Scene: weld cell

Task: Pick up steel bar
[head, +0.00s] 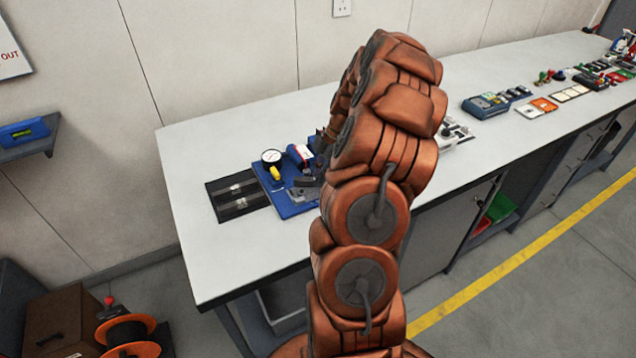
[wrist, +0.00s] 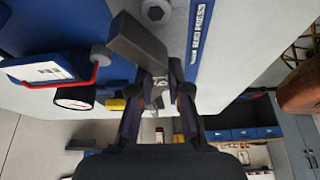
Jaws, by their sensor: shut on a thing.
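A grey steel bar (wrist: 137,45) is in the wrist view, square in section, slanting up and left from between the fingertips. My gripper (wrist: 160,90) is shut on it near its lower end. In the head view my arm hides most of the gripper, and I cannot make out the held bar there. The blue press base (head: 293,208) lies below the gripper on the white bench. Whether the bar touches anything beyond the fingers is not clear.
A round gauge (head: 271,157) and a yellow part (head: 276,174) stand on the press. A black tray (head: 238,195) sits left of it. A blue meter (head: 486,105) and several small items lie farther right. The bench's left end (head: 200,160) is clear.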

